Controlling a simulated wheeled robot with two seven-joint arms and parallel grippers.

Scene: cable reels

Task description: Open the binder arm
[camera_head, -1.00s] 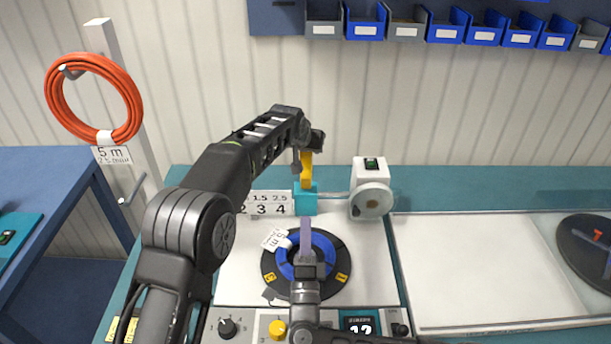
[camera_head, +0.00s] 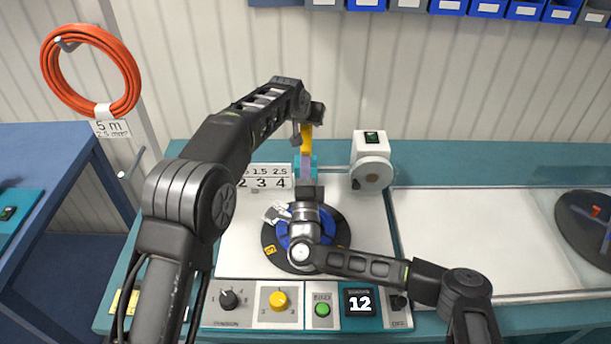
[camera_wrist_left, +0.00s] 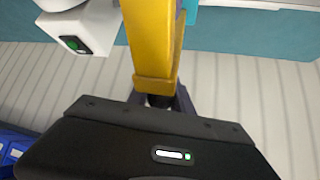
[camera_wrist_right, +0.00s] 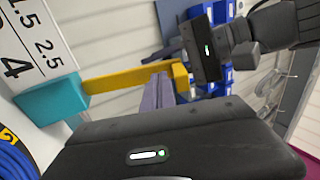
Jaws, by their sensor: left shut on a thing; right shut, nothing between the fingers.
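The yellow binder arm (camera_head: 307,137) stands up from a teal block (camera_head: 314,172) at the back of the winding station. It also shows in the left wrist view (camera_wrist_left: 150,45) and in the right wrist view (camera_wrist_right: 118,79). My left gripper (camera_head: 304,128) is shut on the upper part of the yellow arm. My right gripper (camera_head: 305,168) is shut and empty, its fingers in front of the teal block in the head view. In the right wrist view its fingertips (camera_wrist_right: 158,92) are close to the yellow arm; I cannot tell whether they touch it.
A black reel with a blue coil (camera_head: 283,236) lies below my right gripper. A white unit (camera_head: 371,165) stands right of the teal block, a number plate (camera_head: 264,178) to the left. Knobs and a display (camera_head: 360,302) line the front.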

